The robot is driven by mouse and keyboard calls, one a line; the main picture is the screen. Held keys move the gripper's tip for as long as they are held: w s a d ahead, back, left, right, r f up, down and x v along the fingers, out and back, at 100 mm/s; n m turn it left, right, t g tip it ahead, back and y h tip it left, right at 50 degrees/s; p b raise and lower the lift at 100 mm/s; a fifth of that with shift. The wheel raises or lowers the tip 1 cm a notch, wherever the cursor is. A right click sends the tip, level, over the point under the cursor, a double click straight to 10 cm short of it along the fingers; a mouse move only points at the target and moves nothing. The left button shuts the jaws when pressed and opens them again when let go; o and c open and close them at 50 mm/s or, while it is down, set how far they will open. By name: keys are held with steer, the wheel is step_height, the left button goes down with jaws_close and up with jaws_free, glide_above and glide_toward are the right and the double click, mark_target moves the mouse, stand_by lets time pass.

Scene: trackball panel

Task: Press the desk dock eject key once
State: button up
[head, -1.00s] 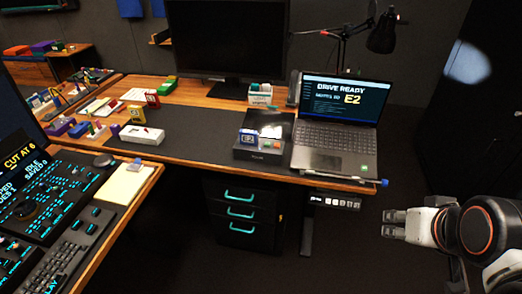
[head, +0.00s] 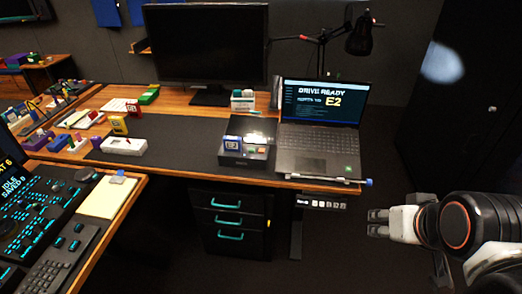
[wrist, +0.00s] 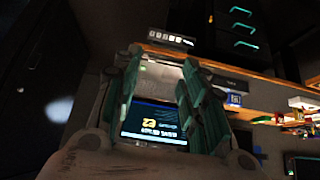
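The desk dock (head: 243,160) is a dark box on the desk, left of the laptop (head: 318,160). A blue-and-white card and small green and orange parts show on its top; I cannot tell which is the eject key. The laptop screen reads "DRIVE READY" and "E2". A blue-ended stick (head: 368,182) is at the laptop's right front corner. My gripper (head: 376,223) is off the desk's front right corner, apart from the dock and empty. In the wrist view my gripper (wrist: 160,90) has its fingers apart, with the laptop screen (wrist: 155,125) showing upside down between them.
A strip with light keys (head: 320,203) hangs under the desk's front edge. A drawer unit (head: 228,222) stands below. A monitor (head: 205,45) and lamp (head: 362,38) are behind. A console (head: 45,215) is at left. The floor between console and gripper looks clear.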

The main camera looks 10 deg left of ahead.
jaws_close()
stand_by(1.1)
